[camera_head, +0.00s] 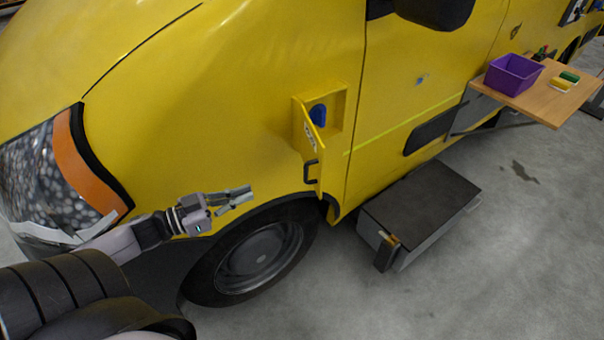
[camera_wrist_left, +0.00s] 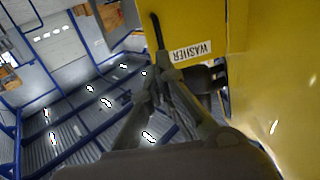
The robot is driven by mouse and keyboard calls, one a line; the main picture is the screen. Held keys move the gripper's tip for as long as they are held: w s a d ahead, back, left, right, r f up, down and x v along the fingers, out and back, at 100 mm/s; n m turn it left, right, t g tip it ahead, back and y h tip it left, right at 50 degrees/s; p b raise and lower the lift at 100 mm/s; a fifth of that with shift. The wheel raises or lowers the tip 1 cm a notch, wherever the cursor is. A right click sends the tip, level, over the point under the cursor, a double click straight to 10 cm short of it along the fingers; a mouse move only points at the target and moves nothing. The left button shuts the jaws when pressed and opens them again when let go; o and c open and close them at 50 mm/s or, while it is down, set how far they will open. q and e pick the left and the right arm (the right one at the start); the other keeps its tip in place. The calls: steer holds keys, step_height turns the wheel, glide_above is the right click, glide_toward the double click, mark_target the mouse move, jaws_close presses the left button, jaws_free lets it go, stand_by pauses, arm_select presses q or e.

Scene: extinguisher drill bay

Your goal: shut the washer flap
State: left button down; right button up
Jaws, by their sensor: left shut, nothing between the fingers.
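The yellow washer flap (camera_head: 311,147) stands open on the side of the yellow van, swung out from a recess that holds a blue cap (camera_head: 318,115). The flap has a black handle (camera_head: 311,173) on its outer face and a small label. In the left wrist view the flap (camera_wrist_left: 205,22) shows a white "WASHER" label (camera_wrist_left: 190,51) and the dark handle (camera_wrist_left: 157,30). My left gripper (camera_head: 250,193) is shut and empty, to the left of and below the flap, in front of the van above the wheel. In the left wrist view its fingertips (camera_wrist_left: 160,72) overlap the flap's lower edge; contact is unclear.
The van's front wheel (camera_head: 258,258) is below my left gripper, and the headlight (camera_head: 45,180) is left. A dark-topped step box (camera_head: 425,205) stands on the floor right of the flap. A wooden table (camera_head: 545,98) with a purple bin (camera_head: 513,75) is farther right.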

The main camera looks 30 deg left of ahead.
arm_select(q)
steer(key=p+x, duration=0.3)
steer(key=x, duration=1)
steer(key=shift+a, duration=0.15)
steer(key=shift+w+y, duration=0.15)
steer(key=shift+y, duration=0.15)
